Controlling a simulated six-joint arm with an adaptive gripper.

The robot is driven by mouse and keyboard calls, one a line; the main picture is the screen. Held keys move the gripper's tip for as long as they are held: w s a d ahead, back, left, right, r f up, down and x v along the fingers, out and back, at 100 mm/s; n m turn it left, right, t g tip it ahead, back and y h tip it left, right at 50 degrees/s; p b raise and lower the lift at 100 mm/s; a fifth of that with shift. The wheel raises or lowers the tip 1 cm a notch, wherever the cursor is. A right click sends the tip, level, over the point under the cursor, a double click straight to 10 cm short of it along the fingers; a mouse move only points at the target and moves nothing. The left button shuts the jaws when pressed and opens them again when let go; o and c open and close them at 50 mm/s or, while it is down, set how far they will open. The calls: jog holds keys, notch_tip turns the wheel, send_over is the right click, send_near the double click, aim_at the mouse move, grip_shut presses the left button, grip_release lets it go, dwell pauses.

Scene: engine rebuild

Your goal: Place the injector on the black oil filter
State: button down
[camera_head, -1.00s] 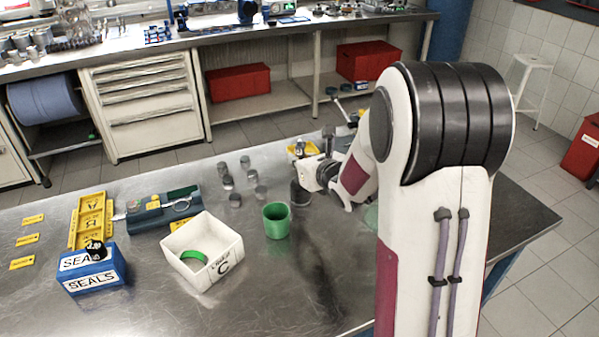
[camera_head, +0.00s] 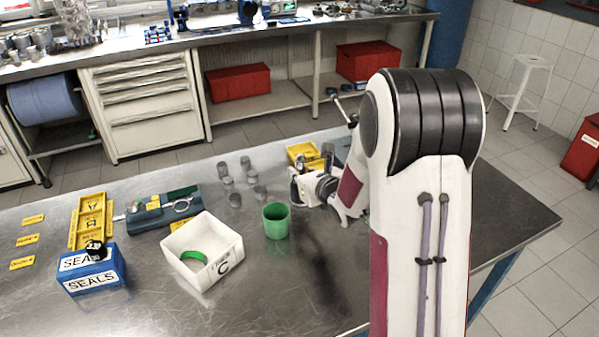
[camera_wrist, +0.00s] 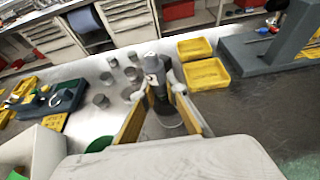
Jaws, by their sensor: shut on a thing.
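In the wrist view, my gripper (camera_wrist: 163,90) is shut on the injector (camera_wrist: 153,66), a grey upright piece with a darker lower part. The black oil filter (camera_wrist: 168,112) is a dark, round shape low between the fingers. I cannot tell whether the injector touches it. In the head view, my gripper (camera_head: 298,186) is low over the bench, behind and right of the green cup. The filter and injector are hard to separate there, with the gripper covering much of them.
The green cup (camera_head: 277,221) stands close to the gripper, with a white bin (camera_head: 213,270) left of it. Several grey metal cylinders (camera_head: 227,181) stand behind the cup. Yellow trays (camera_head: 302,152) lie behind my gripper. The bench's front middle is clear.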

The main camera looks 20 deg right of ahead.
jog(key=shift+f, duration=0.1)
dwell(0.3)
jog(key=c, duration=2)
grip_release()
jog(key=shift+c, duration=0.2)
jog(key=v, duration=1.2)
